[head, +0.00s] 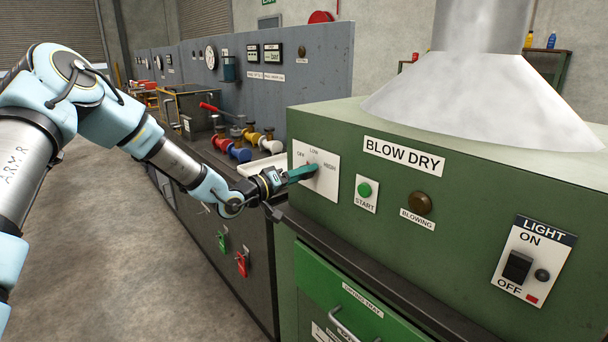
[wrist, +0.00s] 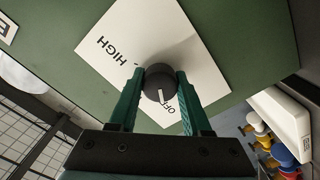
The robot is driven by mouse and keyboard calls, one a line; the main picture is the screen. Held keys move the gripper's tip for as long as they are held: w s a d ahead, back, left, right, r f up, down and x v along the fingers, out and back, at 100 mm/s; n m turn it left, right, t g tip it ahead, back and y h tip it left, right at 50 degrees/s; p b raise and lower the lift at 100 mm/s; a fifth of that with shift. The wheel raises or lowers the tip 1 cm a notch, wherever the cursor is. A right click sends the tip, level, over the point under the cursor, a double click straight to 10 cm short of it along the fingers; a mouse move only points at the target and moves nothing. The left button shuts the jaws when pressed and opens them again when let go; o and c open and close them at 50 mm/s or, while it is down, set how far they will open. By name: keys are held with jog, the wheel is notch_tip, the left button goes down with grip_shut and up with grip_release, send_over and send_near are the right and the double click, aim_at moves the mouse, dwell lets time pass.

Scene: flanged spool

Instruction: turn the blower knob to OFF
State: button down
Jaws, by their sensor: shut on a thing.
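The blower knob (wrist: 160,82) is dark and round with a white pointer line, on a white plate (wrist: 190,60) lettered OFF, LOW and HIGH. In the wrist view its pointer runs down the picture, towards the OFF lettering; I cannot tell whether it lines up exactly. My gripper (wrist: 158,88) has its two green fingers on either side of the knob, shut on it. The LOW lettering is mostly hidden there behind a finger. In the head view my gripper (head: 306,173) is at the plate (head: 325,182) on the green BLOW DRY cabinet, and its fingers hide the knob.
Right of the plate are a green START button (head: 365,190), a brown BLOWING lamp (head: 420,203) and a LIGHT switch (head: 518,267). A dark ledge (head: 350,255) runs below. Coloured valves (head: 240,150) and a white tray (head: 262,166) lie to the left.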

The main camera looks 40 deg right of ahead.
jog(key=shift+c, duration=1.8)
grip_release()
jog(key=a+b, duration=0.3)
jog(key=a, duration=0.8)
jog(key=shift+w, duration=0.35)
jog(key=w+a+f+n+t+y, duration=0.1)
jog(key=w+a+f+t+y, duration=0.15)
jog(key=w+a, duration=0.2)
jog(key=w+a+f+t+y, duration=0.2)
jog(key=w+a+f+y, duration=0.1)
jog(key=a, duration=0.2)
jog(key=w+a+f+n+t+y, duration=0.15)
jog(key=a+y, duration=0.25)
jog(key=a, duration=0.5)
jog(key=w+a+f+n+y, duration=0.1)
jog(key=w+a+y, duration=0.15)
jog(key=a, duration=0.65)
jog(key=s+a+r+n+g+y, duration=0.1)
jog(key=s+a+n+y, duration=0.1)
jog(key=s+a, duration=0.5)
jog(key=s+a+r+n+g+y, duration=0.2)
jog(key=s+a, duration=0.5)
jog(key=a, duration=0.6)
jog(key=shift+s+a+n+y, duration=0.2)
jog(key=shift+a+n+y, duration=0.25)
jog(key=shift+y, duration=0.45)
